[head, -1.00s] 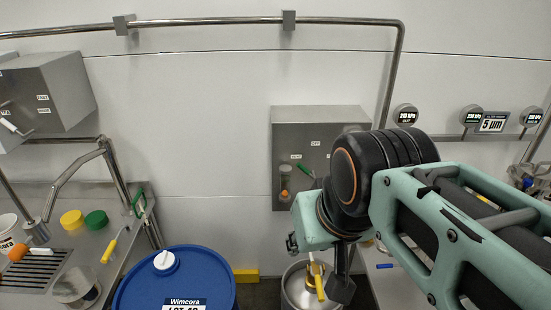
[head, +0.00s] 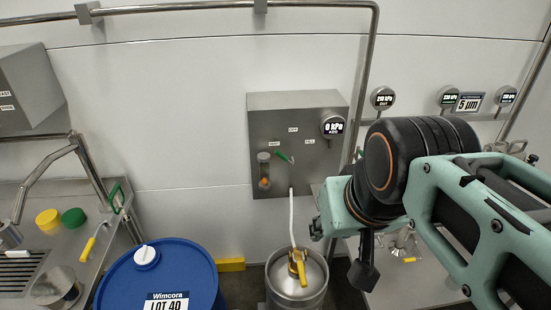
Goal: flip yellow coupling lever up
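The yellow coupling lever (head: 300,272) sits on the brass coupling on top of a steel keg (head: 297,290). It hangs downward along the coupling's front. A white hose (head: 292,220) rises from the coupling to the wall box. My gripper (head: 363,276) is to the right of the keg, pointing down and apart from the lever. Its dark fingers are seen edge-on, so whether they are open or shut is unclear. Nothing shows in them.
A grey wall box (head: 270,115) carries a green-handled valve (head: 284,157) and a gauge reading 0 kPa (head: 333,127). A blue drum (head: 160,280) stands left of the keg. A bench (head: 60,195) with yellow and green caps is farther left. Another counter (head: 395,270) lies behind my arm.

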